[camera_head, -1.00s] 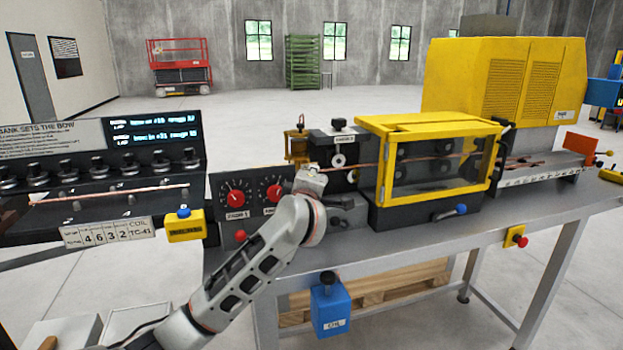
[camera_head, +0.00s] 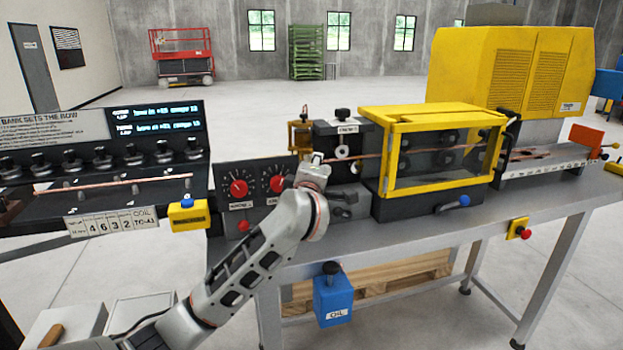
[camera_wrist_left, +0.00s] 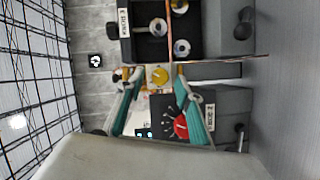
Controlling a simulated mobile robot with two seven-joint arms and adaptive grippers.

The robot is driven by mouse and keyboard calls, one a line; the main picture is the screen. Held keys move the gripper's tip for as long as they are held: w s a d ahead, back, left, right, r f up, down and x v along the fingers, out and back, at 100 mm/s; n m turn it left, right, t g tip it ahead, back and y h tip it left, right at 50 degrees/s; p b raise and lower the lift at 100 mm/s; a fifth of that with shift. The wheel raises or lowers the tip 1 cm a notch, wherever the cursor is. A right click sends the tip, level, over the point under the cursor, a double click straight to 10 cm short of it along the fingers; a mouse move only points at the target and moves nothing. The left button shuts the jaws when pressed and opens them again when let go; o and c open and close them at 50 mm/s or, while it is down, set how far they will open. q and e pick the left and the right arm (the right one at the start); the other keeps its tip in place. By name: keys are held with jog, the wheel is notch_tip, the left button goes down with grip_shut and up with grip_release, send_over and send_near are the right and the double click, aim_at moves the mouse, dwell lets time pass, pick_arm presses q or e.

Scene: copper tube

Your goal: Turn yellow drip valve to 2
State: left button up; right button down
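The yellow drip valve (camera_head: 300,137) stands on a small brass-coloured post behind the dial panel in the head view. In the left wrist view its round yellow knob (camera_wrist_left: 158,76) shows between my fingertips. My left gripper (camera_wrist_left: 158,84) has its two teal fingers spread, one on each side of the knob. Whether they touch it cannot be told. In the head view the left gripper (camera_head: 314,165) is in front of the panel's right part, and its fingers are largely hidden. The valve's scale marks are too small to read. My right gripper is not in view.
A panel with two red-knobbed dials (camera_head: 238,188) stands just left of my gripper; one red knob (camera_wrist_left: 181,127) lies close to a finger in the wrist view. A black roller block (camera_head: 341,135), copper tube and yellow-framed guard (camera_head: 425,120) stand to the right.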

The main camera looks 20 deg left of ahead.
pick_arm(q)
jog(key=v, duration=1)
jog(key=shift+s, duration=0.15)
jog(key=s+a+f+t+y, duration=0.2)
jog(key=s+a+t+y, duration=0.3)
jog(key=s+a+y, duration=0.15)
jog(key=s+d+f+m+g+h, duration=0.1)
jog(key=s+d+f+m+h, duration=0.2)
jog(key=f+m+h, duration=0.45)
jog(key=s+d+f+m+g+h, duration=0.1)
jog(key=s+d+f+m+h, duration=0.25)
jog(key=f, duration=0.65)
jog(key=s+d+f+m+g+h, duration=0.1)
jog(key=s+d+f+m+h, duration=0.25)
jog(key=f+m, duration=0.5)
jog(key=s+a+f+g+y, duration=0.1)
jog(key=s+f+g, duration=0.1)
jog(key=s+f, duration=0.3)
jog(key=s+a+f+m+g, duration=0.1)
jog(key=s+f, duration=0.4)
jog(key=f, duration=0.6)
jog(key=s+a+f+m+g+y, duration=0.1)
jog(key=s+a+f+g, duration=0.2)
jog(key=s+f+g, duration=0.2)
notch_tip(320, 180, down, 3)
jog(key=shift+f+y, duration=0.1)
jog(key=shift+y, duration=0.2)
